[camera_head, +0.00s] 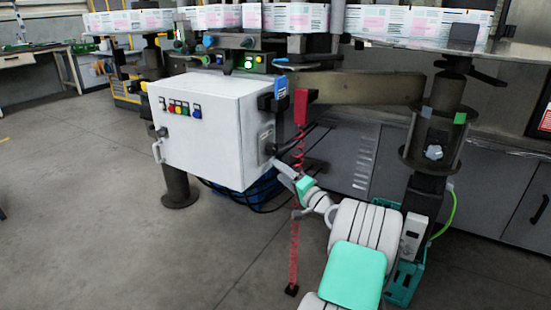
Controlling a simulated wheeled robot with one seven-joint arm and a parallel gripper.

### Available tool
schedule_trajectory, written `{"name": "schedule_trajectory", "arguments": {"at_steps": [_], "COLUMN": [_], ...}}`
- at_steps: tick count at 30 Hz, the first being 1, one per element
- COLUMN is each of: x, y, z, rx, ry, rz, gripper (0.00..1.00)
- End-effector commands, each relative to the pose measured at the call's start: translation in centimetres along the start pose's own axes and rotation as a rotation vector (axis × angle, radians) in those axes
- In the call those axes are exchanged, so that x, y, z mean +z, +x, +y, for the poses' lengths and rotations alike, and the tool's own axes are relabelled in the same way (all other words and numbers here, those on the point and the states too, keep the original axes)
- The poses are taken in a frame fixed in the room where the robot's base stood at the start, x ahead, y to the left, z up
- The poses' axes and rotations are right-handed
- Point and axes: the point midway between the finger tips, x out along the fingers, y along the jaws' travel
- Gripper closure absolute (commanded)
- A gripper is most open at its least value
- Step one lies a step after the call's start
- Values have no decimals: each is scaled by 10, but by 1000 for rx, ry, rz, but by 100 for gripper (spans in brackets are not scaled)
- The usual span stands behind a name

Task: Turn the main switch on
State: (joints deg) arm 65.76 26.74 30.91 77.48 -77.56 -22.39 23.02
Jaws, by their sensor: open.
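A white control cabinet (225,140) stands in the middle of the head view. On its right side is a grey plate (265,134) with a dark fitting (269,149) just below, which looks like the main switch. It is small and seen at a steep angle, so its on or off position cannot be told. My gripper (278,166) is at the end of my arm, close to the cabinet's right side and just below the dark fitting. The gripper is open and holds nothing visible. Whether it touches the cabinet cannot be told.
A red device (301,107) with a coiled red cord (295,235) hangs close right of the cabinet. Dark cables pass behind my gripper. Open floor (90,210) lies left.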

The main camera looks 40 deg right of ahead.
Motion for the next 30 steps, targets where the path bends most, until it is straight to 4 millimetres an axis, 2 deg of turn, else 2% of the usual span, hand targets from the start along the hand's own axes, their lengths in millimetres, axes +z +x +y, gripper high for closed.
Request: {"name": "schedule_trajectory", "arguments": {"at_steps": [1,4,7,15,18,26,30], "x": [-17,-32,-32,-32,-33,-34,-34], "y": [-9,-16,-6,45,56,60,60], "z": [-11,-26,-28,-31,-32,-34,-34], "rx": [-34,-80,-88,-87,-85,-84,-84], "ry": [-62,-145,-159,-157,-156,-153,-153], "rz": [15,28,26,25,27,27,27], "gripper": [41,41,41,41,41,41,50]}}
